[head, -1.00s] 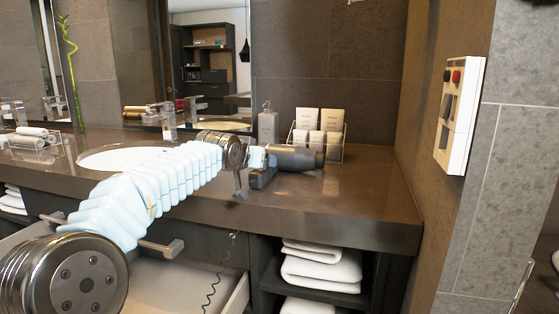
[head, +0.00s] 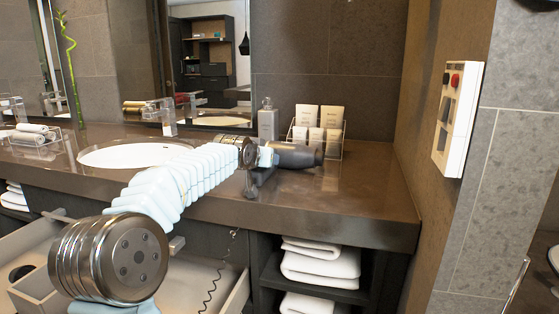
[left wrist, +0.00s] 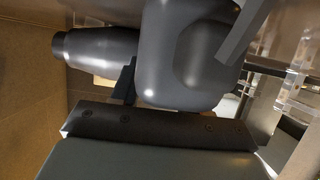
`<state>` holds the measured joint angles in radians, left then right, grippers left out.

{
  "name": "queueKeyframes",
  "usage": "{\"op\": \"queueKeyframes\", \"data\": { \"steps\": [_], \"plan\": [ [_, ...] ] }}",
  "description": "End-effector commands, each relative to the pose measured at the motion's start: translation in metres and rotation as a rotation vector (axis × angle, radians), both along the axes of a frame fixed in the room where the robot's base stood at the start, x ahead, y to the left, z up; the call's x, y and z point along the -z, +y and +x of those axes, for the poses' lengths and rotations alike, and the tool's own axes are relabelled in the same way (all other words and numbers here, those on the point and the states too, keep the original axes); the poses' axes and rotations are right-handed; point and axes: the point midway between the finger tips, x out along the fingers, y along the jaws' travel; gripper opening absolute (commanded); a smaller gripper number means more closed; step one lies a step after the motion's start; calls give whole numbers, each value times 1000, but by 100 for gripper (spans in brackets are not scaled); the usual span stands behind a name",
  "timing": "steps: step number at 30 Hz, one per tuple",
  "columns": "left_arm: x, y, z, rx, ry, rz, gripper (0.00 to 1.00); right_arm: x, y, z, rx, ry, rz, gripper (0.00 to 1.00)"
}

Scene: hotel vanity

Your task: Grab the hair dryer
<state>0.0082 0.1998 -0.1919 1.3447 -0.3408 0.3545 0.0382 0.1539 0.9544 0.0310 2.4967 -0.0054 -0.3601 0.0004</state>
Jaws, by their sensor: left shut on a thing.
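The dark grey hair dryer (head: 296,156) is at the right part of the counter, its nozzle pointing right. In the left wrist view the dryer (left wrist: 185,62) fills the upper middle, close to the camera. My left gripper (head: 262,160) is at the dryer's left end and shut on it. The fingers are mostly hidden by my wrist in the head view. A coiled cord (head: 218,275) hangs in front of the counter, over the open drawer. My right gripper is not in view.
The dark counter (head: 360,205) has a white sink (head: 115,156) at left. A soap bottle (head: 267,121) and a rack of packets (head: 318,130) stand behind the dryer. An open drawer (head: 180,285) and folded towels (head: 322,268) are below. A wall panel (head: 458,120) is at right.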

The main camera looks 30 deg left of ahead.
Motion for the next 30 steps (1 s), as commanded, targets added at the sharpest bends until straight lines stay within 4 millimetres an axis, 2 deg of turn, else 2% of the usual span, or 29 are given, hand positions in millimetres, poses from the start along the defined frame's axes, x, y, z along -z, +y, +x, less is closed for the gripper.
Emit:
{"op": "queueKeyframes", "data": {
  "steps": [3,12,17,21,28,30],
  "plan": [
    [0,0,0,0,0,0,0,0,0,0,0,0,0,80],
    [-3,0,0,0,-5,0,0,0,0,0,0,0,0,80],
    [-14,0,0,0,-8,1,0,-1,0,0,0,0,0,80],
    [-39,-1,-1,0,-10,0,0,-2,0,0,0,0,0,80],
    [-93,-34,-37,4,-11,-1,0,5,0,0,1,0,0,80],
    [-98,-47,-51,6,-10,-1,0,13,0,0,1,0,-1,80]
  ]
}}
